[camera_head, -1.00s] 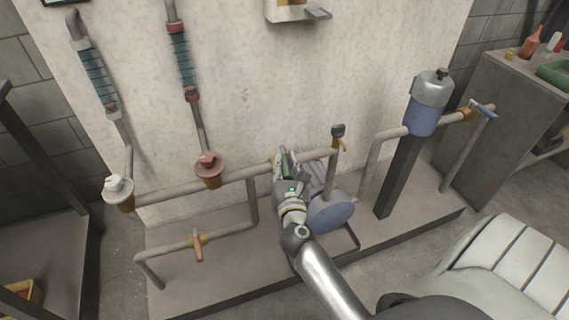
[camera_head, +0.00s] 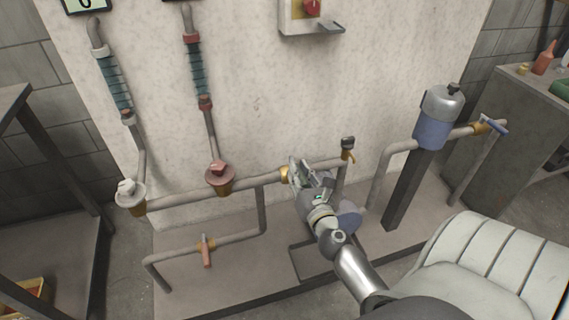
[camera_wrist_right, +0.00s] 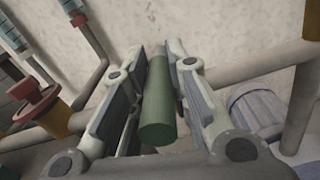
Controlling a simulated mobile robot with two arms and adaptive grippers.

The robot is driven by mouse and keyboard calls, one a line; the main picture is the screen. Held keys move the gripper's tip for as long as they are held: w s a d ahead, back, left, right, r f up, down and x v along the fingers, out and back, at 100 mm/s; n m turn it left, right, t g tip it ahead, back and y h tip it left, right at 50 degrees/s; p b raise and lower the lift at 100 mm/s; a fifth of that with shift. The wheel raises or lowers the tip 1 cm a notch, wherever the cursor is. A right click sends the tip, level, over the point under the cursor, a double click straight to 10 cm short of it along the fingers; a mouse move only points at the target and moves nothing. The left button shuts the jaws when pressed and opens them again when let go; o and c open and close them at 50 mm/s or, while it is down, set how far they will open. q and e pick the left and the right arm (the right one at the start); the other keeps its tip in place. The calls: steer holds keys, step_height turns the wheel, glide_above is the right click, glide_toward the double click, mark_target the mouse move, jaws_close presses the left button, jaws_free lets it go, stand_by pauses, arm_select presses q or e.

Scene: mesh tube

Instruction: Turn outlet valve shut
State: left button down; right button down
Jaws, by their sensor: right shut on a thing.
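A green round-ended handle (camera_wrist_right: 158,112) lies between the fingers of my right gripper (camera_wrist_right: 160,60) in the wrist view, and the fingers are shut on it. In the head view my right gripper (camera_head: 302,172) is at the horizontal pipe, just right of a brass valve body (camera_head: 285,175). The gripper hides the handle there. A valve with an orange-red lever (camera_head: 207,251) sits on the lower pipe, lever hanging down. A valve with a blue lever (camera_head: 490,125) is at the far right pipe. No label shows which one is the outlet valve. My left gripper is out of view.
A red round valve (camera_head: 220,177) and a white one (camera_head: 131,194) stand left on the pipe. A blue pump (camera_head: 350,216) sits behind my right arm. A blue filter canister (camera_head: 435,120) stands right.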

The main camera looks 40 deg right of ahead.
steer(key=shift+f, duration=0.15)
steer(key=c, duration=1.3)
jaws_free()
steer(key=shift+s, duration=0.1)
steer(key=shift+r, duration=0.2)
steer(key=shift+r, duration=4.8)
